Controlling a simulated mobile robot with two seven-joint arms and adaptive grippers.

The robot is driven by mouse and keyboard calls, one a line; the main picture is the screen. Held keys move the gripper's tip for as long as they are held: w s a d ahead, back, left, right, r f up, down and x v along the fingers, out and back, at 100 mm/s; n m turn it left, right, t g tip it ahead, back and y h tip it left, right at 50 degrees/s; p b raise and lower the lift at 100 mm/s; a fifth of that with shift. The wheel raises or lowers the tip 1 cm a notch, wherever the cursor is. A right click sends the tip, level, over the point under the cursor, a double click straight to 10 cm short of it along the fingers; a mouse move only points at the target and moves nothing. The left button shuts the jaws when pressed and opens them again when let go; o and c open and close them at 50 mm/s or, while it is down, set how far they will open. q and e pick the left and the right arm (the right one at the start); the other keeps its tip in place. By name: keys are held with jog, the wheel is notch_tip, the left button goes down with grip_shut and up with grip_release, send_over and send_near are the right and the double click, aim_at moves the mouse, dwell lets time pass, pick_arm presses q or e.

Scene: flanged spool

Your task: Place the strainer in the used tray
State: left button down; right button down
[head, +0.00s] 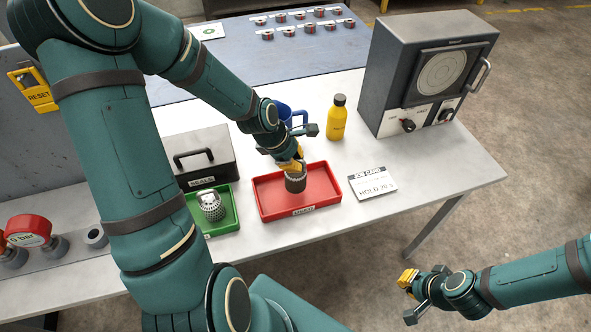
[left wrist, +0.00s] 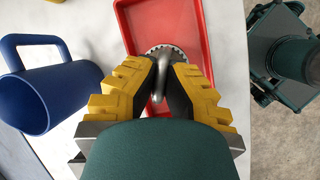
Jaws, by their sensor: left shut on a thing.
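My left gripper (head: 292,164) is over the red tray (head: 262,197), which has a small label on its front that seems to read USED. It is shut on the dark round strainer (head: 296,183). In the left wrist view the strainer (left wrist: 172,50) shows a toothed rim and a metal loop between the yellow fingers (left wrist: 160,75). The strainer is upright inside the tray's outline; I cannot tell whether it touches the floor. My right gripper (head: 408,282) is off the table at the lower right, away from the trays; its jaw opening is unclear.
A green tray (head: 228,222) with a pale mesh strainer (head: 211,205) stands left of the red one. The table's front right is clear.

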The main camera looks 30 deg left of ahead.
pick_arm(q)
notch_tip(320, 180, down, 3)
jog(key=shift+f, duration=0.1)
jog(key=shift+w+f, duration=0.1)
jog(key=shift+f, duration=0.15)
jog(key=shift+f+b, duration=0.1)
jog(key=shift+b, duration=0.25)
jog(key=c, duration=1.1)
grip_release()
jog(key=shift+c, duration=0.2)
